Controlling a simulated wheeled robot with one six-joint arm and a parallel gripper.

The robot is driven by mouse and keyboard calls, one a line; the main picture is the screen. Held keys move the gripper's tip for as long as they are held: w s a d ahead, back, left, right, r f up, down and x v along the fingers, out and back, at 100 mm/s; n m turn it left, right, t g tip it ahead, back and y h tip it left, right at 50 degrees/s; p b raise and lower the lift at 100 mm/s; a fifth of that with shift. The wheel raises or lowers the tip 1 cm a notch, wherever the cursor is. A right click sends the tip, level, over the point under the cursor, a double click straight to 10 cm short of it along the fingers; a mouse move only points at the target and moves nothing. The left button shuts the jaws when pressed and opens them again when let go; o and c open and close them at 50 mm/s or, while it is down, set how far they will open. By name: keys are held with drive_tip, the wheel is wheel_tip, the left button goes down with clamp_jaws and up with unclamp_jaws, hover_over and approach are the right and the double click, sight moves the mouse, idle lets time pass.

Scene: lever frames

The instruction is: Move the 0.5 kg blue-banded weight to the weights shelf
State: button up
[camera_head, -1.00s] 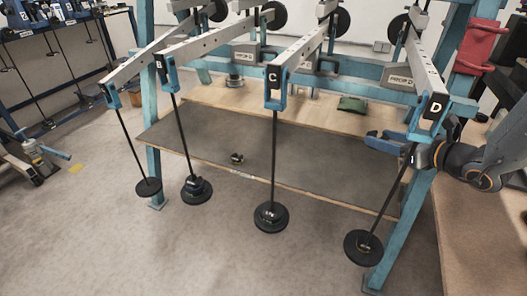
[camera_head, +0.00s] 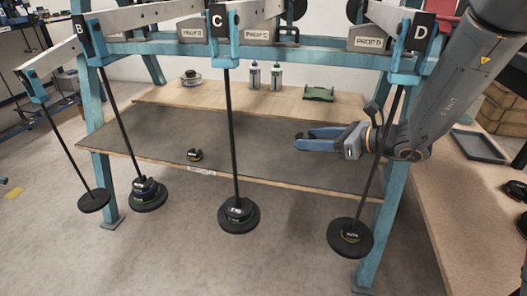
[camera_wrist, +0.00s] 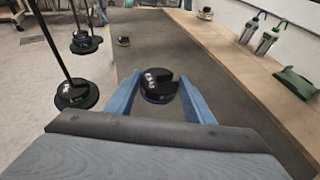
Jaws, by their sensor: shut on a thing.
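My gripper (camera_head: 305,140) is over the grey-matted lower shelf (camera_head: 260,170), left of hanger D's rod in the head view. In the wrist view, its blue fingers are closed around a black slotted weight (camera_wrist: 158,86) with a white-marked label. Weights sit on hanger B (camera_head: 148,194), hanger C (camera_head: 238,215) and hanger D (camera_head: 350,237).
The lever frame's rods hang in front of the shelf. On the wooden back shelf stand a small stack (camera_head: 191,78), two bottles (camera_head: 265,76) and a green object (camera_head: 319,93). A bench (camera_head: 450,215) at right holds a grey tray (camera_head: 478,146) and dark weights (camera_head: 516,190).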

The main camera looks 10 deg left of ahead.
sight(309, 175)
wheel_tip(309, 175, down, 10)
drive_tip(key=b, duration=0.3)
drive_tip(key=shift+b, duration=0.3)
drive_tip(key=shift+r, duration=0.1)
drive_tip(key=o, duration=1.6)
drive_tip(key=shift+f, duration=0.2)
drive_tip(key=shift+d+r, duration=0.15)
drive_tip(key=shift+r, duration=0.1)
drive_tip(key=p+v, duration=0.3)
drive_tip(key=v, duration=0.8)
drive_tip(key=shift+s+d+r, duration=0.1)
drive_tip(key=shift+s+d, duration=0.15)
drive_tip(key=shift+s, duration=0.05)
